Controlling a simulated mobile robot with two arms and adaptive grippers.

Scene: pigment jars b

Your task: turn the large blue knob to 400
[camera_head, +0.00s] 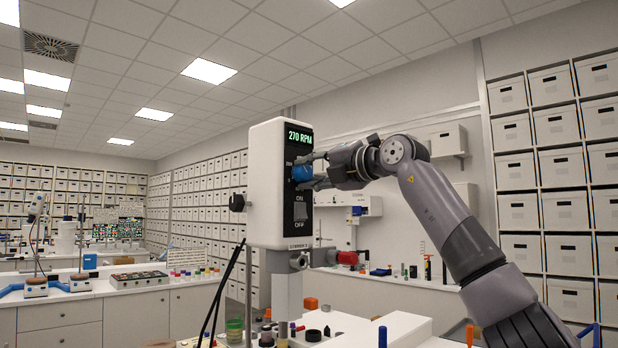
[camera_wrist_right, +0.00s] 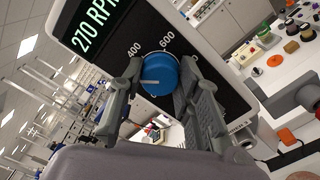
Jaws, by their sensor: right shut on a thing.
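The large blue knob (camera_head: 301,174) sits on the black front panel of a white stirrer head (camera_head: 266,170), below a green display (camera_head: 299,137) reading 270 RPM. In the right wrist view the knob (camera_wrist_right: 163,72) shows a pale pointer line on its face, aimed to the picture's left. The printed marks 400 (camera_wrist_right: 133,49) and 600 (camera_wrist_right: 166,40) stand beside it. My right gripper (camera_head: 309,172) is shut on the knob, one finger on each side, as the wrist view also shows (camera_wrist_right: 160,84). My left gripper is not in view.
An ON/OFF rocker switch (camera_head: 300,207) is on the panel below the knob. A red-ended clamp (camera_head: 347,257) sticks out below the head. Several small jars and blocks crowd the bench beneath. Air around my right arm looks clear.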

